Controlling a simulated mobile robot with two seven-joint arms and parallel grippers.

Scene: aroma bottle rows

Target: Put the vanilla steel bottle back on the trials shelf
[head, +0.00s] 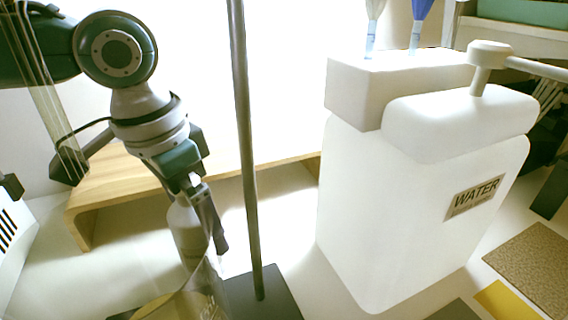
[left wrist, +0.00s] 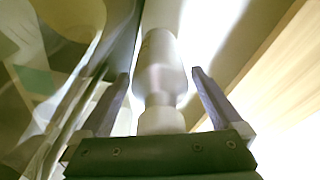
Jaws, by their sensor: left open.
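A pale, silvery bottle (head: 184,224) stands below my left arm in the head view; I cannot read a label on it. My left gripper (head: 203,218) points down over the bottle, with its fingers at the neck and upper body. In the left wrist view, the bottle (left wrist: 160,68) lies between the two open fingers of the left gripper (left wrist: 161,85), with a visible gap on each side. A low wooden shelf (head: 125,182) stands behind the arm; no marking on it can be read. My right gripper is not in view.
A thin metal rod (head: 247,150) rises from a dark base (head: 262,298) just right of the bottle. A large white WATER container (head: 400,220) fills the right. A clear, yellowish vessel (head: 200,295) with lettering stands in front of the bottle.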

